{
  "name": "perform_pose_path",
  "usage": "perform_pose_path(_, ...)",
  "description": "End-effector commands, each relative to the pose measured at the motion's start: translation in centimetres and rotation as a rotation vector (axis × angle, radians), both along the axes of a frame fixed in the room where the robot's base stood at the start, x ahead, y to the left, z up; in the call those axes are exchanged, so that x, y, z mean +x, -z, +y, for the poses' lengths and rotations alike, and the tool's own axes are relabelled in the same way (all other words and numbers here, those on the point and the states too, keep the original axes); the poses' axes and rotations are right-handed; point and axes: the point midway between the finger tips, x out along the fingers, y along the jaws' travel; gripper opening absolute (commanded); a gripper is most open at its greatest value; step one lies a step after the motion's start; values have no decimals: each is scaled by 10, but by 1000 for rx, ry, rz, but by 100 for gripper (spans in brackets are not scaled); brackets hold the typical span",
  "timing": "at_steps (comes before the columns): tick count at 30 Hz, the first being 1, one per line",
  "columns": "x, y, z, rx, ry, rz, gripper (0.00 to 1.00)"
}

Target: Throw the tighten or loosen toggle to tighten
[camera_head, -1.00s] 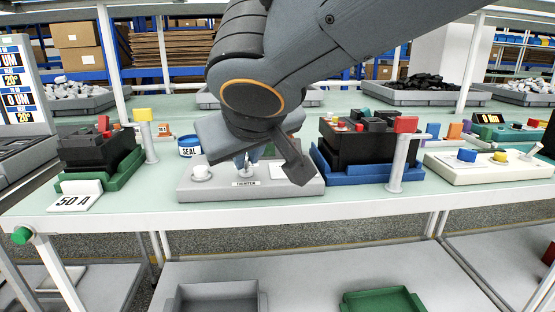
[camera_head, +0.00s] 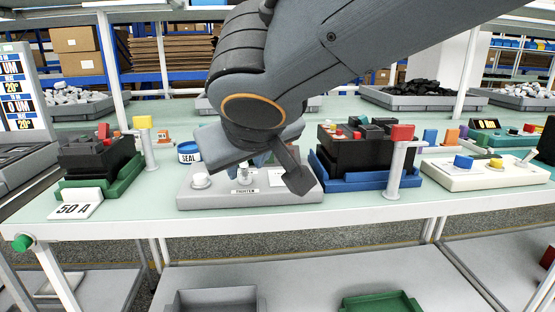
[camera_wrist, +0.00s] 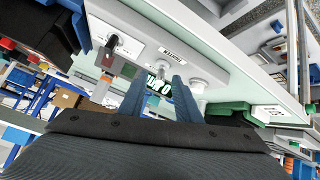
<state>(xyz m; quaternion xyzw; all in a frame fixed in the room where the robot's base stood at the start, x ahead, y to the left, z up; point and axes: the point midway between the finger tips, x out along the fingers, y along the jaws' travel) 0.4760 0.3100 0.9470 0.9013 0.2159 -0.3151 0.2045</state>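A grey control box (camera_head: 215,198) stands near the front edge of the bench. Its small metal toggle (camera_head: 244,176) is behind a label reading TIGHTEN (camera_head: 244,191); the toggle also shows in the wrist view (camera_wrist: 162,69), close to that label. Which way it leans is hard to tell. My gripper (camera_head: 262,159) is over the box, just behind the toggle and partly hidden by my wrist. In the wrist view my two blue fingers (camera_wrist: 159,84) are apart with nothing held between them, their tips close to the toggle. I cannot tell whether they touch it.
A white round knob (camera_head: 201,180) is on the box's left. A black lever (camera_wrist: 113,44) on a white plate is at its other end. A black breaker in a blue tray (camera_head: 345,184) stands close on the right, with a red-topped post (camera_head: 397,165). A 50 A card (camera_head: 75,209) is left.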

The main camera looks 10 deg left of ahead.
Motion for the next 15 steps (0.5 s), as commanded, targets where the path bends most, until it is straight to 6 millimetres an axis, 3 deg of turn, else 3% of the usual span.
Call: perform_pose_path(15,-30,-30,-10,-1,-2,0,30)
